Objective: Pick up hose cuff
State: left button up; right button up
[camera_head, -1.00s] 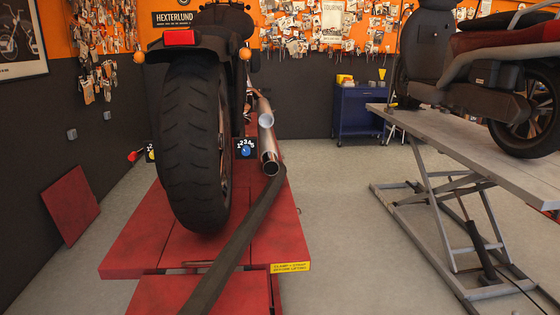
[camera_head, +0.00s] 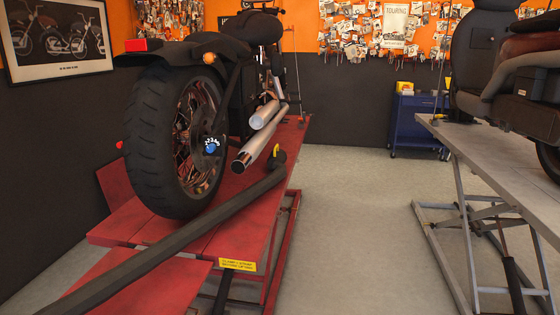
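A dark grey hose (camera_head: 185,238) runs from the bottom left up across the red lift to its right side. The hose cuff (camera_head: 277,158) is the dark end piece with a small yellow part, near the lift's right edge. It lies close to the open end of the lower chrome exhaust pipe (camera_head: 255,148), and appears apart from it. Neither of my grippers shows in the head view.
The motorcycle (camera_head: 170,140) stands on the red lift (camera_head: 230,215), its rear wheel toward me. A second lift (camera_head: 490,155) with another motorcycle stands at right. A blue cabinet (camera_head: 418,122) is at the back wall. Grey floor (camera_head: 355,220) between the lifts is clear.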

aim_at(278, 155)
jog(key=i+l+u, duration=0.1)
jog(key=l, duration=0.25)
jog(key=i+l+u, duration=0.1)
jog(key=l, duration=0.3)
jog(key=i+l+u, duration=0.1)
jog(key=l, duration=0.3)
jog(key=i+l+u, duration=0.1)
jog(key=l, duration=0.3)
jog(key=i+l, duration=0.25)
jog(key=i+l+u, duration=0.1)
jog(key=l, duration=0.35)
jog(key=i+l, duration=0.35)
